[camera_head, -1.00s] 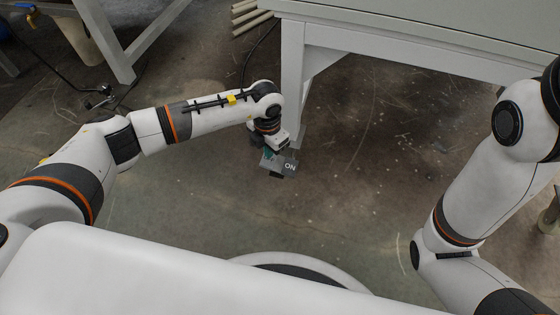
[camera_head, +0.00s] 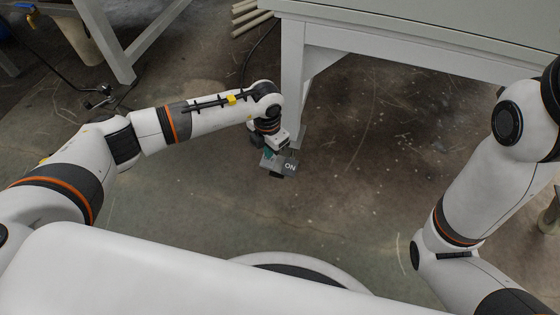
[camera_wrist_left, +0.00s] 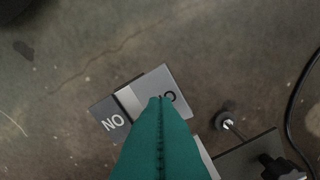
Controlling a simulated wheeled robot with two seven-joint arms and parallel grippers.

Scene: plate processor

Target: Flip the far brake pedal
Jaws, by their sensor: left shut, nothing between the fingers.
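The brake pedal (camera_head: 289,165) is a small grey piece with white lettering, low by the foot of the white table leg in the head view. In the left wrist view, the pedal (camera_wrist_left: 108,118) shows a dark grey lettered section and a lighter lettered section beside it. My left gripper (camera_head: 269,155) is at the pedal. Its teal fingers (camera_wrist_left: 160,100) are shut and empty, with their tips over the lighter section and partly covering its letters. I cannot tell whether they touch it. My right arm shows at the right, but its gripper is out of view.
The white table (camera_head: 420,35) stands over the pedal, and its leg (camera_head: 292,75) rises just behind my left gripper. A black cable (camera_wrist_left: 292,115) runs along the right of the wrist view. The concrete floor in front of the pedal is clear.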

